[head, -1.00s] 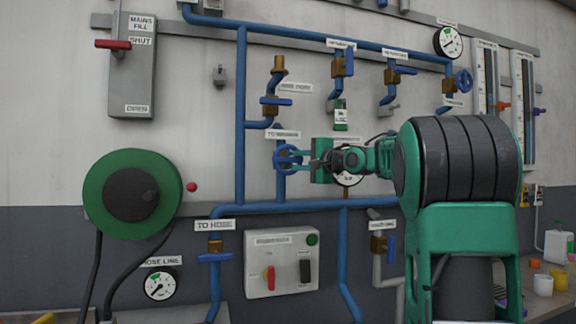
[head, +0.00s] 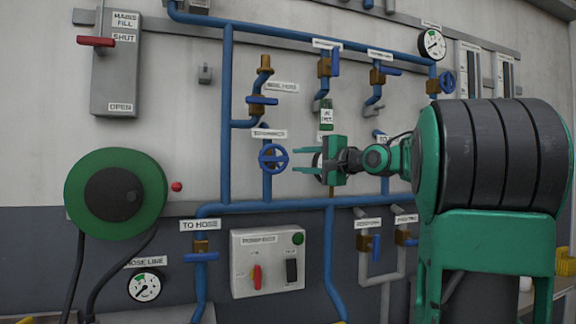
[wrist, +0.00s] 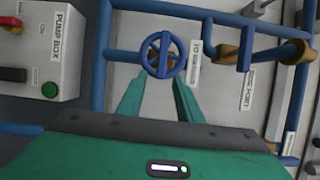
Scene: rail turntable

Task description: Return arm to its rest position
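My gripper (head: 304,168) is green and stands in front of the wall pipes, its fingers pointing left. A blue handwheel valve (head: 273,158) is on a vertical blue pipe just left of the fingertips, with a gap between them. In the wrist view my gripper (wrist: 155,84) shows two green fingers spread apart with nothing between them. The handwheel (wrist: 163,55) sits beyond the tips there, apart from them. My arm extends from the right side of the head view.
A grey pump box (head: 268,262) with a red switch is below. A green hose reel (head: 116,194) is at left. Blue pipes (head: 300,206) run along the wall. A pressure gauge (head: 432,45) is at upper right. The space between the gripper and the handwheel is clear.

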